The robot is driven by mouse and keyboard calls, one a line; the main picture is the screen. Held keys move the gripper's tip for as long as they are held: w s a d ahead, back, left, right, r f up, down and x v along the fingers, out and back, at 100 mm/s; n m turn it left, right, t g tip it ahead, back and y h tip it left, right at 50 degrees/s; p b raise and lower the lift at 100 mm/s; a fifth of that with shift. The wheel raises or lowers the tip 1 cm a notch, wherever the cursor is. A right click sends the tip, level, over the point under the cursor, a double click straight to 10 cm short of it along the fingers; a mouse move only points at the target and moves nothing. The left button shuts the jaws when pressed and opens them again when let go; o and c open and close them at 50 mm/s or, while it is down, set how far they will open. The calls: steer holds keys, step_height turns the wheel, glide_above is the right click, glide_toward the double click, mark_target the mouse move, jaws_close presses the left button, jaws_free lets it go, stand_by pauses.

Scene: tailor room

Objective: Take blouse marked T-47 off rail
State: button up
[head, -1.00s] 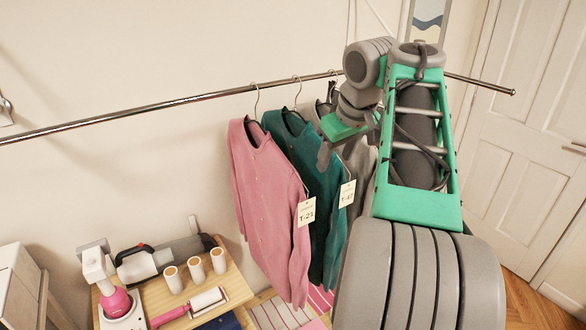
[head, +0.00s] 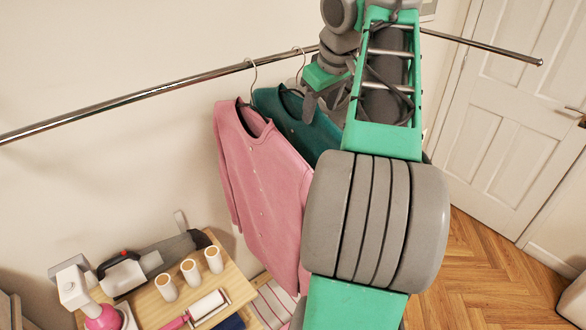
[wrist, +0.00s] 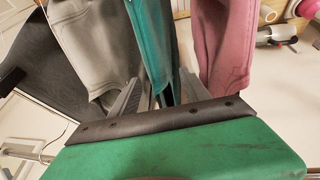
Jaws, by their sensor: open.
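A teal blouse (head: 300,122) hangs on a hanger from the metal rail (head: 160,88). In the earlier head view it bears a white tag that seems to read T-47; now my arm hides the tag. My gripper (head: 322,92) is at the blouse's upper part, just below the rail. In the wrist view, the open fingers of my gripper (wrist: 157,96) stand on either side of the teal cloth (wrist: 154,40). I cannot tell whether they touch it. A pink blouse (head: 262,185), tagged T-21 in the earlier view, hangs to its left.
A pale grey garment (wrist: 95,45) and a dark one (wrist: 42,62) hang on the teal blouse's other side, close by. A wooden table (head: 232,270) below holds white cylinders (head: 190,272), a lint roller (head: 207,304) and a handheld vacuum (head: 150,262).

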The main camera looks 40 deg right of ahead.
mark_target(318, 115)
steer(key=b+x, duration=0.2)
steer(key=x, duration=0.3)
steer(key=shift+f, duration=0.1)
steer(key=shift+w+d+f+b, duration=0.1)
steer(key=shift+w+f+b, duration=0.1)
steer(key=shift+f+b, duration=0.2)
steer(key=shift+r, duration=0.1)
jaws_close()
stand_by(0.8)
